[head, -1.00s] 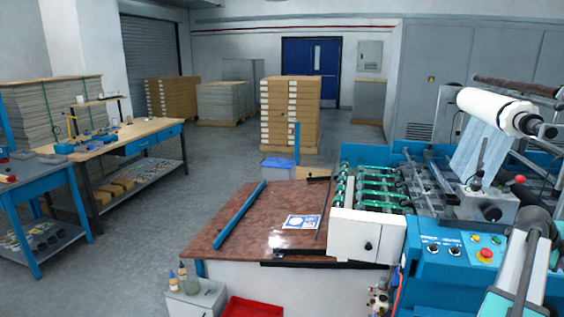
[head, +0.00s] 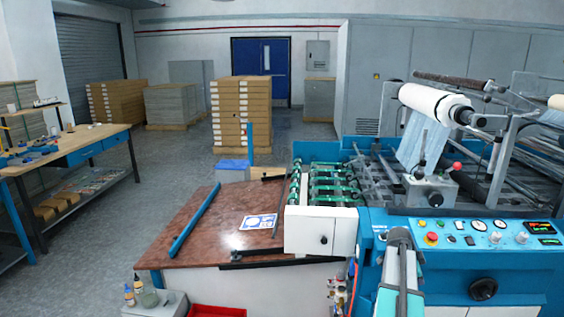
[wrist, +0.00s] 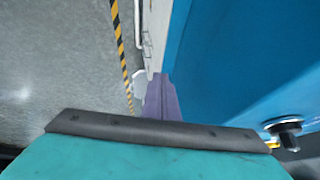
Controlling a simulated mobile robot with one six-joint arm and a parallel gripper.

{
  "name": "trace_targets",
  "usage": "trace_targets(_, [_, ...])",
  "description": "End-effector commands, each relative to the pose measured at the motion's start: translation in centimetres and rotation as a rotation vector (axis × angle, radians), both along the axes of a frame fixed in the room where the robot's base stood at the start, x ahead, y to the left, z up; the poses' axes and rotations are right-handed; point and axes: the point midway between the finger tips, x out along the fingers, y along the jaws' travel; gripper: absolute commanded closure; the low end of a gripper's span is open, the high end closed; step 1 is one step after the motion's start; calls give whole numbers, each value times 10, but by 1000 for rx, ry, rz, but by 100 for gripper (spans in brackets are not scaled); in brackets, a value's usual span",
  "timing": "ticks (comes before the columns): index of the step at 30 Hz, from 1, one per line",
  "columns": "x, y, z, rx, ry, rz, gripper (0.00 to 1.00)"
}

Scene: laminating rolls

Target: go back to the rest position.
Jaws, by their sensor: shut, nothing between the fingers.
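In the wrist view, my gripper (wrist: 161,92) shows as a narrow purplish tip beyond a dark bar and a broad teal housing in front. The fingers are together with nothing held. The tip is seen over the floor, beside a blue machine panel; whether it touches anything cannot be told. In the head view, a grey and teal part of my arm (head: 401,272) stands at the bottom, right of centre, in front of the blue laminating machine (head: 455,263). The fingers cannot be made out there.
The machine's control panel (head: 482,238) and white film roll (head: 435,102) are close on the right. A brown feed table (head: 180,228) holds a blue bar (head: 194,222) and a printed sheet (head: 258,221). A workbench (head: 85,143) stands left. Grey floor between is open.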

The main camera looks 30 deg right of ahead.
Motion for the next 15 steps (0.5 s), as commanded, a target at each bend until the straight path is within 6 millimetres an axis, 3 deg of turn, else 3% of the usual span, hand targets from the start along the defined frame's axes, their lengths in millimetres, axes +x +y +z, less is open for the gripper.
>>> trace_targets(1, [9, 19, -17, 27, 25, 50, 100])
trace_targets(6, [35, 77, -68, 112, 111, 222, 100])
trace_targets(15, [60, 192, -154, 263, 267, 552, 100])
